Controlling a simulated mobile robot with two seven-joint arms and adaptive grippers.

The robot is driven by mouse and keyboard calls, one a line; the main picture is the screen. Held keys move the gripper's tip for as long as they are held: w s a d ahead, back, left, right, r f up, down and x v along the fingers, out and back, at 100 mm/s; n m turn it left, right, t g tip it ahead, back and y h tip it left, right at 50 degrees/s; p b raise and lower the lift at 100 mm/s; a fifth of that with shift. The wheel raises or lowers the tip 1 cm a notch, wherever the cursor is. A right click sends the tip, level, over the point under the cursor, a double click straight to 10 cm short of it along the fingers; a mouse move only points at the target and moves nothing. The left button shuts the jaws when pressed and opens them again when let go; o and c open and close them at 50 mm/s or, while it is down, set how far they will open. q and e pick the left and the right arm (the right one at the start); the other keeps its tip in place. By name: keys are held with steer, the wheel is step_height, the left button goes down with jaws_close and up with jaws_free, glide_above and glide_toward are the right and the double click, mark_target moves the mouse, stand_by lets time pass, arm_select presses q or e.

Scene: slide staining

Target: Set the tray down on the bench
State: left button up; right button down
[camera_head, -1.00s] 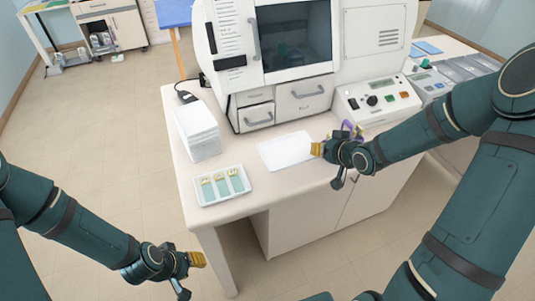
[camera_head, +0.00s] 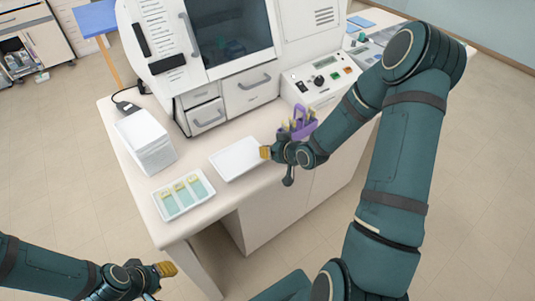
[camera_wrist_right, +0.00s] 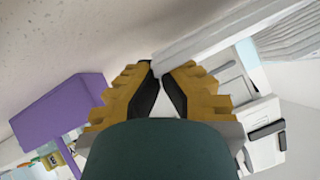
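A flat white tray (camera_head: 238,158), empty, shows over the bench top (camera_head: 185,240) in front of the machine. My right gripper (camera_head: 265,153) is at its right edge. In the right wrist view the fingertips (camera_wrist_right: 158,75) close on the edge of the white tray (camera_wrist_right: 205,35), seen nearly edge-on. I cannot tell whether the tray touches the bench or hangs just above it. My left gripper (camera_head: 166,269) is low at the left, in front of the bench, away from the tray; its finger opening cannot be made out.
A white dish with three yellow-ended green pieces (camera_head: 161,206) lies left of the tray. A white stack (camera_head: 146,140) stands behind it. A purple rack (camera_head: 304,121) stands just behind my right gripper, also in the wrist view (camera_wrist_right: 60,108). The big white machine (camera_head: 165,70) fills the back.

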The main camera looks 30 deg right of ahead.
steer(key=shift+f, duration=0.8)
steer(key=shift+r, duration=0.1)
steer(key=shift+f+b, duration=0.5)
steer(key=shift+b, duration=0.05)
steer(key=shift+f, duration=0.1)
steer(key=c, duration=1.1)
jaws_free()
steer(key=shift+s, duration=0.1)
steer(key=shift+c, duration=0.2)
steer(key=shift+d, duration=0.1)
